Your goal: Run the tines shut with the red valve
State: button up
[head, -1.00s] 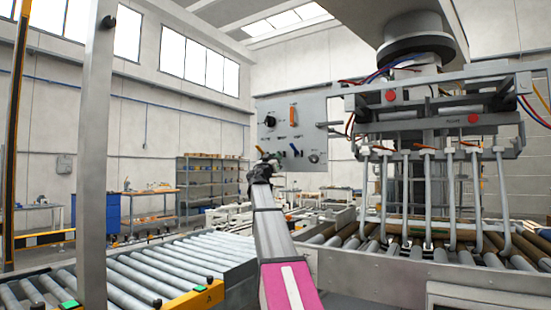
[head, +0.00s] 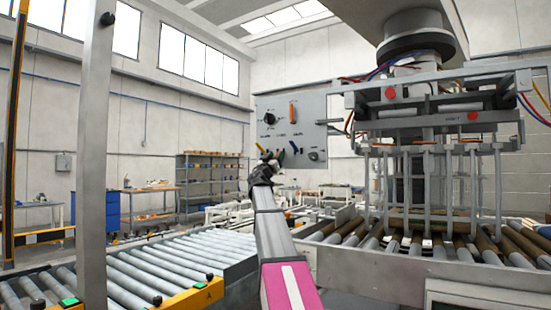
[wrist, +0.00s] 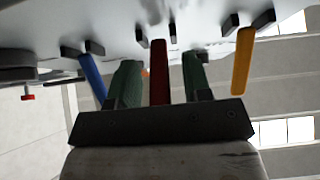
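The red valve (wrist: 158,72) is a red lever hanging from the grey panel (wrist: 130,25) in the wrist view. My gripper (wrist: 160,80) has green fingers on either side of it, with gaps showing, so it is open around the lever. In the head view my gripper (head: 268,165) is at the panel's lower left and hides the red lever. The grey tines (head: 450,185) hang nearly straight down from the palletizer head (head: 430,105), over the roller conveyor at right.
A blue lever (wrist: 92,76) and a yellow lever (wrist: 242,62) flank the red one closely. A roller conveyor (head: 170,270) lies at lower left, beside a grey post (head: 95,150).

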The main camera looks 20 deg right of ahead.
jog(key=v, duration=1.1)
dwell(0.4)
